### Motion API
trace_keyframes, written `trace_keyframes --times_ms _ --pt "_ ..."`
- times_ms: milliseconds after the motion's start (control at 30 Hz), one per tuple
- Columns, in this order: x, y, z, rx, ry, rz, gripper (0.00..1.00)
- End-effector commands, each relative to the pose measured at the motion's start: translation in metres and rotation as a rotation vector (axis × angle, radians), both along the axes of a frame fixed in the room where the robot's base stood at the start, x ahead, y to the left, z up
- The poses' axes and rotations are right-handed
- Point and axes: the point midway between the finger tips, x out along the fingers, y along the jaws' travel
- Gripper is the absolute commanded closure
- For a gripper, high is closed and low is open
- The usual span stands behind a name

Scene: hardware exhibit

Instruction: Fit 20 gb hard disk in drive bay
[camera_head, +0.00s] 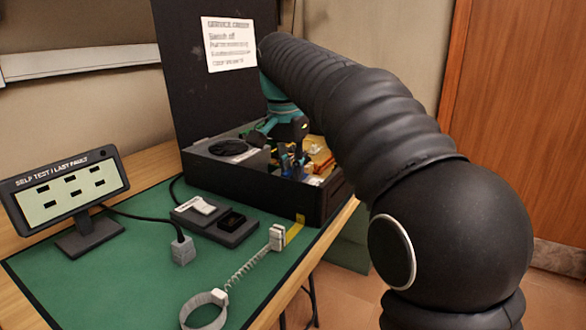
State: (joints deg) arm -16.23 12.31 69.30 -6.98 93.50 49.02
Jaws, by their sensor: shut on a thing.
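My gripper (291,165) is inside the open black case (262,192), pointing down near the middle of its interior. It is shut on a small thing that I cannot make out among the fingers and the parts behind. It may be the hard disk, but no label can be read. The drive bay cannot be told apart from the crowded parts around the gripper. A dark two-place tray (238,236) lies on the green mat in front of the case. A pale, flat piece (196,205) sits in its left place. The right place is a black recess that looks empty.
A self-test display (68,192) stands at the left, its cable running to a grey block (182,250). A wrist strap (205,308) with a coiled cord lies at the front of the mat (130,285). The case's raised lid (175,70) stands behind.

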Motion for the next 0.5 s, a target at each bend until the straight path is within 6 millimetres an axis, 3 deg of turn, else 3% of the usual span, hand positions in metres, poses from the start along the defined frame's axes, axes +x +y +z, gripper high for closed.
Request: trace_keyframes --times_ms 500 --pt "-0.0002 -0.0001 -0.0055 0.0 -0.001 0.0 1.0"
